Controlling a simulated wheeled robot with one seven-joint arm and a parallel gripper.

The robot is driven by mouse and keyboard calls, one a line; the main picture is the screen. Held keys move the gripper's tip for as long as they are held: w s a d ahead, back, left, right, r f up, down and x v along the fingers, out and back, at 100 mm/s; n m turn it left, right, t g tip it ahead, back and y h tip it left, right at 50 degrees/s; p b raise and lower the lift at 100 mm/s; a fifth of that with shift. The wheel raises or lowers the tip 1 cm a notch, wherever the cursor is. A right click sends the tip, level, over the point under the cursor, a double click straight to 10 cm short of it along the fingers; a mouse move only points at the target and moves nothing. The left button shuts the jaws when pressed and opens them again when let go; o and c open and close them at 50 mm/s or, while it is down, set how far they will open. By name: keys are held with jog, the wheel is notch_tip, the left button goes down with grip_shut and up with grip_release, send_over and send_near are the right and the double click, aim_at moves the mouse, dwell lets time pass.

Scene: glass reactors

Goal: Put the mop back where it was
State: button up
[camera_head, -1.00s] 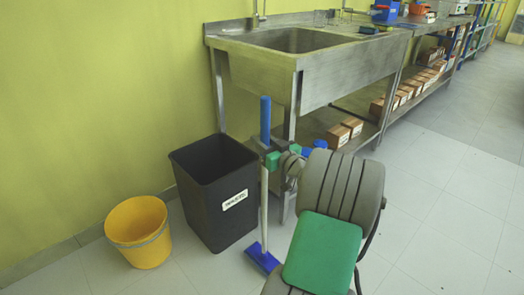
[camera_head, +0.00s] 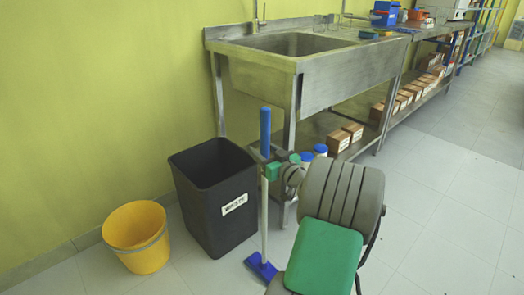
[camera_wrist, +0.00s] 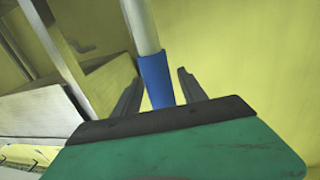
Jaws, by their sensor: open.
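The mop has a blue grip (camera_head: 265,132), a pale pole (camera_head: 264,215) and a blue head (camera_head: 261,266) low at the floor, just right of the black bin. It stands nearly upright in front of the sink. My gripper (camera_head: 262,153) is at the lower part of the blue grip. In the wrist view, the blue grip (camera_wrist: 157,80) lies between the two dark fingers of my gripper (camera_wrist: 157,86), with a gap showing on the right side. The fingers are open around it. Whether the head rests fully on the floor is hard to tell.
The black bin (camera_head: 210,210) with a white label and a yellow bucket (camera_head: 139,238) stand on the left by the wall. A steel sink (camera_head: 300,65) is behind the mop. Blue-capped bottles (camera_head: 320,150) and brown boxes (camera_head: 345,135) sit on its lower shelf. Floor at right is clear.

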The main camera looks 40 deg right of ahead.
jog(key=shift+s+r, duration=0.15)
jog(key=shift+r, duration=0.05)
jog(key=s+a+p, duration=0.1)
jog(key=s+p, duration=0.1)
jog(key=s, duration=0.9)
jog(key=w+a+f+n+g+y, duration=0.2)
jog(key=w+a+f+g+y, duration=0.15)
jog(key=a, duration=0.85)
jog(key=w+a+f+n+g+y, duration=0.25)
jog(key=a+f+g, duration=0.25)
jog(key=a, duration=0.7)
jog(key=s+a+f+m+g+h, duration=0.1)
jog(key=s+a+m+g+h, duration=0.1)
jog(key=s+a+g, duration=0.35)
jog(key=s+a+f+m+g+h, duration=0.1)
jog(key=s+a+g+h, duration=0.1)
jog(key=s+a, duration=0.6)
notch_tip(320, 180, up, 40)
jog(key=d+t+p, duration=0.1)
jog(key=d+p, duration=0.1)
jog(key=p, duration=3.5)
jog(key=shift+d, duration=0.15)
jog(key=shift+w, duration=0.1)
